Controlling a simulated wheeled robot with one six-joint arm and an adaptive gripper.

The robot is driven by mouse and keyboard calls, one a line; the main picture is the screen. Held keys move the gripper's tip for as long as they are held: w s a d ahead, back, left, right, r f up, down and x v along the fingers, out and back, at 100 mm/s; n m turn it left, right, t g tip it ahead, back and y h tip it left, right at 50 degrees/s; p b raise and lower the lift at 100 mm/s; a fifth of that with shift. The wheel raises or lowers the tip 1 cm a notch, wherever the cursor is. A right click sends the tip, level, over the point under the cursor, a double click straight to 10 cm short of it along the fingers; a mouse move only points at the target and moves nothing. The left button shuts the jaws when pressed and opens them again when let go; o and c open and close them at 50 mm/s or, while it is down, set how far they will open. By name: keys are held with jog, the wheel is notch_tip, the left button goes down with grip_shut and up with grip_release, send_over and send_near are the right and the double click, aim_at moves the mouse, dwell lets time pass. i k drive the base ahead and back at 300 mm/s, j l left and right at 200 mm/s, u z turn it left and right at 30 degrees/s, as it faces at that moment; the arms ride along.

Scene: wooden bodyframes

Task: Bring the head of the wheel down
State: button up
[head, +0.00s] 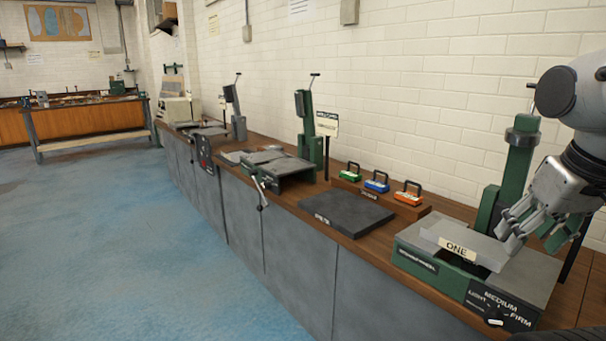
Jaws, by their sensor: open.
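A green machine stands at the right end of the bench, with a grey-topped base (425,245) and an upright green column (517,160). A grey block labelled ONE (465,240) sits on the base. A dial panel (500,305) on its front reads LIGHT, MEDIUM and FIRM. My gripper (528,238) is open and points down over the base, just right of the ONE label and in front of the column. I cannot tell whether it touches the block. No wheel can be clearly made out; my arm hides part of the machine's right side.
Green, blue and orange handled blocks (376,182) stand on a wooden rack left of the machine. A dark flat plate (345,211) lies before them. The blue floor is clear.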

aim_at(521, 138)
jog(key=z, duration=0.9)
